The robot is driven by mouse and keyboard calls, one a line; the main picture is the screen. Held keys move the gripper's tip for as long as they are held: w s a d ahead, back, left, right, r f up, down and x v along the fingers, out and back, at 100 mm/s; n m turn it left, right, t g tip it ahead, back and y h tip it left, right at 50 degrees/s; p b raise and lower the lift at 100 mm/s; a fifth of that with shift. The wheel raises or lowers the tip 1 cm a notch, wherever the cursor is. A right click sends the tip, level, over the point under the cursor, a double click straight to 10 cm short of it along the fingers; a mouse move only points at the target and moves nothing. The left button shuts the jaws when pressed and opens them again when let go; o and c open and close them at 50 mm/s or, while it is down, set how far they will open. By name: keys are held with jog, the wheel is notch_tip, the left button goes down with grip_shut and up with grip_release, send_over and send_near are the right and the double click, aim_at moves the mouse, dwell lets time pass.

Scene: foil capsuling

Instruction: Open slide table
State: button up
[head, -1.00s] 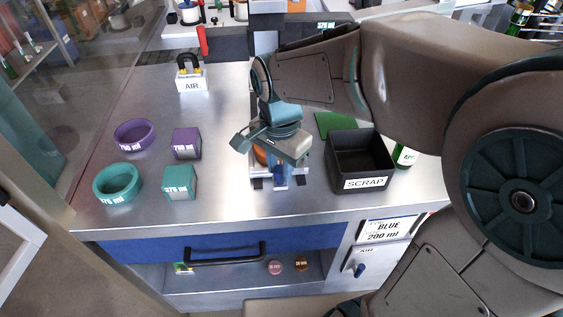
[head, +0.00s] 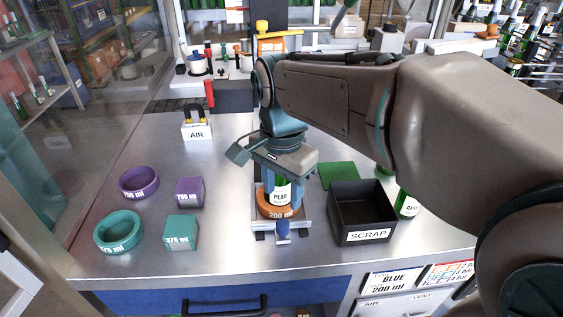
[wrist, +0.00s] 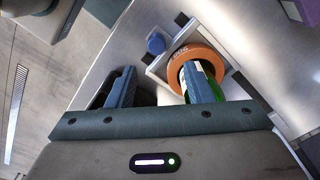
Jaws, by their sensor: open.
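The slide table (head: 305,222) is a pale metal frame on the bench, with a blue knob (head: 282,230) at its front. It holds an orange 200 ml ring (head: 265,208) with a green bottle labelled PEAR (head: 281,192) standing inside it. My gripper (head: 283,188) is open above the slide table, with its blue fingers near the bottle. In the wrist view my gripper (wrist: 158,70) has its fingers wide apart. The right finger partly hides the bottle and the orange ring (wrist: 192,53). The blue knob (wrist: 156,43) shows clear of the fingers.
A black SCRAP bin (head: 362,220) stands right of the slide table, with a green pad (head: 338,176) behind it. Purple (head: 139,182) and teal (head: 119,231) rings and two blocks sit at left. An AIR unit (head: 196,124) stands behind. The bench between is clear.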

notch_tip(320, 180, up, 6)
jog(key=shift+f, duration=0.25)
jog(key=s+d+f+n+t, duration=0.1)
jog(key=s+d+f+n, duration=0.2)
jog(key=d+f, duration=0.3)
jog(key=s+d+f+n+t, duration=0.2)
jog(key=s+d+f+n, duration=0.2)
jog(key=d+f+n, duration=0.1)
jog(key=shift+s+d+f, duration=0.15)
jog(key=shift+d+f, duration=0.65)
jog(key=shift+d, duration=0.1)
dwell(1.2)
